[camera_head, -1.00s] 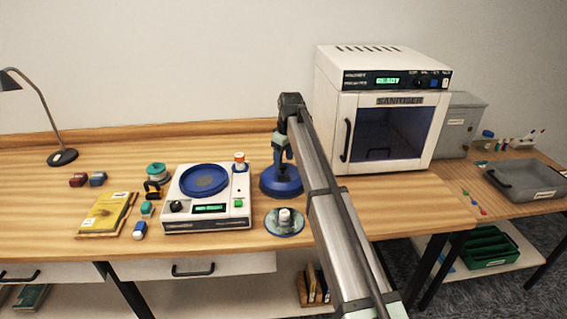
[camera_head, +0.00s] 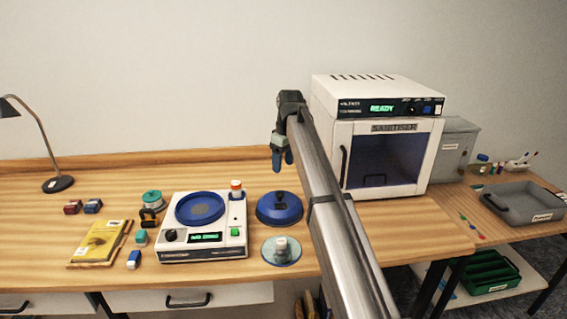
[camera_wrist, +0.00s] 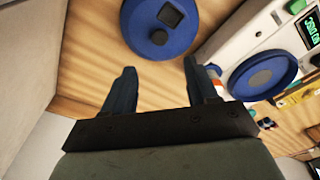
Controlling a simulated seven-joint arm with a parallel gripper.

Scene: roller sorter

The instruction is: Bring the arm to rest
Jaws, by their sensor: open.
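My gripper (camera_head: 282,158) is raised above the table, behind the blue lid (camera_head: 279,209) and left of the sanitiser cabinet. In the wrist view my gripper (camera_wrist: 160,78) shows two blue fingers spread apart with nothing between them. The blue lid (camera_wrist: 182,42) with its dark knob lies on the table, apart from the fingers. My arm reaches up from the lower right of the head view and hides part of the table's front.
The white sorter (camera_head: 203,246) with a blue bowl (camera_head: 200,209) stands left of the lid. A round glass dish (camera_head: 282,252) lies in front. The sanitiser (camera_head: 382,140) stands right. A grey tray (camera_head: 525,207) sits far right.

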